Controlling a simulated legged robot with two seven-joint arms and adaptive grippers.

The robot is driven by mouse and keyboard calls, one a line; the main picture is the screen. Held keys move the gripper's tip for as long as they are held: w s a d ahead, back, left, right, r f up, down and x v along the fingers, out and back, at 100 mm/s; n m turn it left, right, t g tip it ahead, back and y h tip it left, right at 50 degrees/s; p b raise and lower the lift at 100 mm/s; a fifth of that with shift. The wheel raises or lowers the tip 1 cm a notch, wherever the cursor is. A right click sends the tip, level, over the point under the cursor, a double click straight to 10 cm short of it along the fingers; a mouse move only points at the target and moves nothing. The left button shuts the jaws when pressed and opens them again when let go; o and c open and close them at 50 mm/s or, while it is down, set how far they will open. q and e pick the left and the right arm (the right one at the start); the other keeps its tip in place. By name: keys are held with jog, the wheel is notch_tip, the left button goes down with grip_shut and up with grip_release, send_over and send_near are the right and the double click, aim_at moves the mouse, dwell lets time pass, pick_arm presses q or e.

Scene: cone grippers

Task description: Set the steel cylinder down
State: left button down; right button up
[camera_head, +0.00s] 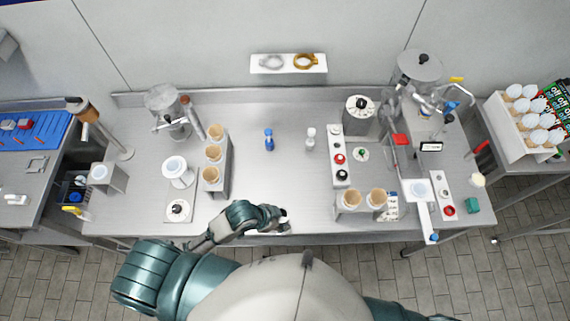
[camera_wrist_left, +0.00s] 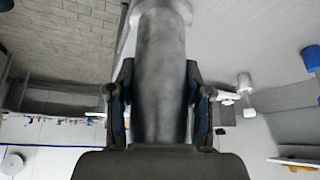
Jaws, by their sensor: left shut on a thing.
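The steel cylinder (camera_wrist_left: 161,62) fills the middle of the left wrist view, a grey, smooth round body with a paler, wider end at the top of the picture. My left gripper (camera_head: 272,218) is shut on it, one dark finger on each side. In the head view this gripper is over the front edge of the steel table (camera_head: 270,185), near the middle. The cylinder is mostly hidden there by the gripper and arm, and I cannot tell whether its base touches anything. My right gripper is not in view.
A holder with several brown-topped cups (camera_head: 213,154) stands left of the gripper. A blue bottle (camera_head: 269,140) and a white bottle (camera_head: 310,139) stand farther back. A two-cup holder (camera_head: 348,206) is to the right. The table's middle is clear.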

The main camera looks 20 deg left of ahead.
pick_arm(q)
jog(key=shift+w+a+f+p, duration=0.45)
jog(key=shift+w+f, duration=0.35)
jog(key=shift+w, duration=1.55)
jog(key=shift+w+a+f+p, duration=0.45)
jog(key=shift+w+f, duration=0.35)
jog(key=shift+w, duration=1.55)
jog(key=shift+w+a+f+p, duration=0.3)
jog(key=shift+w+a+f, duration=0.4)
jog(key=shift+w, duration=1.65)
jog(key=shift+s+d+f, duration=0.1)
jog(key=shift+d+f, duration=0.05)
jog(key=shift+f, duration=0.05)
jog(key=shift+c, duration=2.4)
grip_release()
jog(key=v, duration=1.2)
jog(key=shift+b, duration=0.45)
jog(key=shift+r, duration=0.1)
jog(key=shift+s, duration=0.1)
